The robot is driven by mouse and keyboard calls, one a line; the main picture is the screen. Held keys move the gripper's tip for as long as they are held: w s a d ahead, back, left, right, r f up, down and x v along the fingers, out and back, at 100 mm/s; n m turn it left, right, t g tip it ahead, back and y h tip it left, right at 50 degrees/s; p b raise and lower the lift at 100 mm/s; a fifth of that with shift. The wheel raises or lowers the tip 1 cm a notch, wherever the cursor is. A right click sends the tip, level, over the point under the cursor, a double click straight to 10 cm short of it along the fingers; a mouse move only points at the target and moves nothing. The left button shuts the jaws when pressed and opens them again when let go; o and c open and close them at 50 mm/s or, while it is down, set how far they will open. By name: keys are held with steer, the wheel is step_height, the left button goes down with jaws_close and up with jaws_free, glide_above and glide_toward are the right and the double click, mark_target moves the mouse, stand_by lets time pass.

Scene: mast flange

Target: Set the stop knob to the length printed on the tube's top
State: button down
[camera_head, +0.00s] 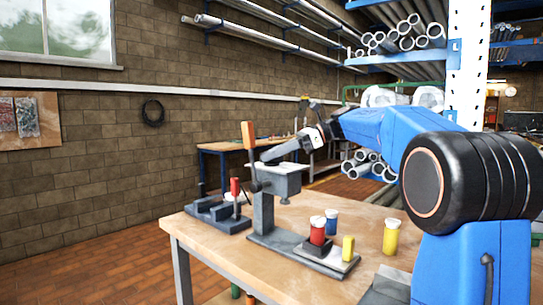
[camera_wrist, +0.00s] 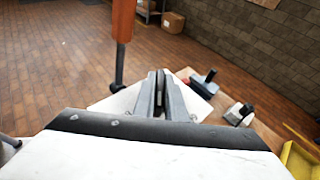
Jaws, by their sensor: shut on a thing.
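A bench press (camera_head: 264,212) with a tall orange-handled lever (camera_head: 249,137) stands on the wooden table. My gripper (camera_head: 268,157) reaches in from the right above the white plate (camera_head: 281,168) on top of the press. In the wrist view its fingers (camera_wrist: 161,92) are shut on a thin dark piece over the white plate, apparently the stop knob, mostly hidden between them. The orange lever (camera_wrist: 122,22) stands just left of the fingers. A red tube with a pale top (camera_head: 318,231) stands on a dark block at the press's right end. Its print is too small to read, and the knob's setting is hidden.
A dark fixture with a red handle (camera_head: 233,190) stands left of the press. A yellow piece (camera_head: 348,248), a white-topped tube (camera_head: 331,224) and a yellow white-topped tube (camera_head: 390,238) stand at the right. The front left of the table (camera_head: 203,247) is clear.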

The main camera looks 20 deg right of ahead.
steer(key=c, duration=1.8)
jaws_free()
steer(key=v, duration=1.2)
steer(key=shift+s, duration=0.1)
